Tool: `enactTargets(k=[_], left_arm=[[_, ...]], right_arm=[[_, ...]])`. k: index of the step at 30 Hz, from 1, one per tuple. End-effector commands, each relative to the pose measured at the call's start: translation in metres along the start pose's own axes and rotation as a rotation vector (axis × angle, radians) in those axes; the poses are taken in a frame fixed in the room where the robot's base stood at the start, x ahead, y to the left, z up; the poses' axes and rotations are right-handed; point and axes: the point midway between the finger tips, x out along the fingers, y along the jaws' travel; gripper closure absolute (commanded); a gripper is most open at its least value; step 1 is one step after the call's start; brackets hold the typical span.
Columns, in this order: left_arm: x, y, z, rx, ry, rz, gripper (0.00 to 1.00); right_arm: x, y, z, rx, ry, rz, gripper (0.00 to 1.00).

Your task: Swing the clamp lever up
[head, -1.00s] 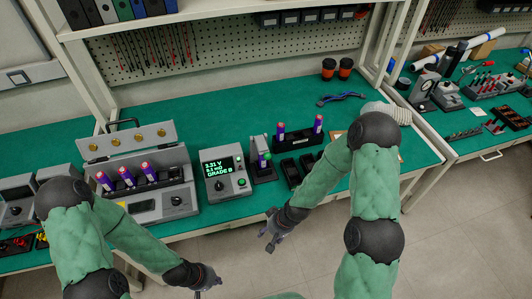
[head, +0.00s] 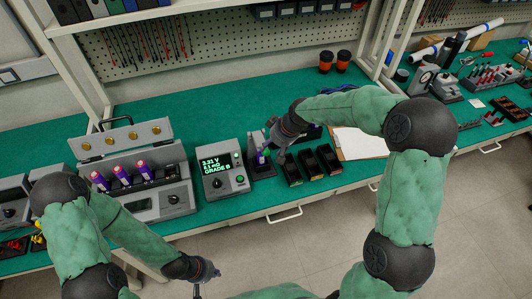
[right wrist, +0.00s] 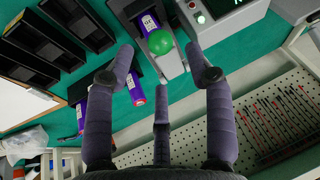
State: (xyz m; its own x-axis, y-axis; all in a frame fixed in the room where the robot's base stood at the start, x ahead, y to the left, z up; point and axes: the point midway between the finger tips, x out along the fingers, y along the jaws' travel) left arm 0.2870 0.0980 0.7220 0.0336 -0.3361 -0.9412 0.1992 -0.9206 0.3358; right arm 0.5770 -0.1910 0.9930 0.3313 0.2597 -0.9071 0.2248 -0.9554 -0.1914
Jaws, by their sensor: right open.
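The clamp stand (head: 262,170) stands right of the grey meter, with a purple cell upright in it. Its lever shows as a green ball knob (right wrist: 160,42) in front of the cell (right wrist: 149,22) in the right wrist view. I cannot tell the lever's exact angle. My right gripper (right wrist: 160,72) is open and empty, its fingers spread near the knob and apart from it. In the head view the right gripper (head: 270,142) is over the stand and partly covers it. My left gripper (head: 204,276) hangs low in front of the bench; its fingers are unclear.
The meter (head: 220,168) reads GRADE B. Left of it is an open-lidded fixture (head: 176,190) with three purple cells. Black bins (head: 309,164) and a clipboard (head: 358,145) lie to the right.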

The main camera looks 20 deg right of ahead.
Motion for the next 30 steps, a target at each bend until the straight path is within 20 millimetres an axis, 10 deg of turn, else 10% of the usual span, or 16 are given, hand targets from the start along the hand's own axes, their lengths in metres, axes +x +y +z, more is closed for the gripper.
enactTargets(k=[9, 24, 30], left_arm=[[0.01, -0.004, 0.0, 0.0, 0.0, 0.0, 1.0], [0.012, -0.004, -0.001, 0.0, 0.0, 0.0, 1.0], [0.012, -0.004, -0.001, 0.0, 0.0, 0.0, 1.0]], right_arm=[[0.053, 0.0, 0.001, 0.0, -0.001, -0.001, 0.46], [0.067, 0.0, 0.0, 0.001, 0.001, 0.0, 0.46], [0.067, 0.0, 0.0, 0.001, 0.001, 0.0, 1.0]])
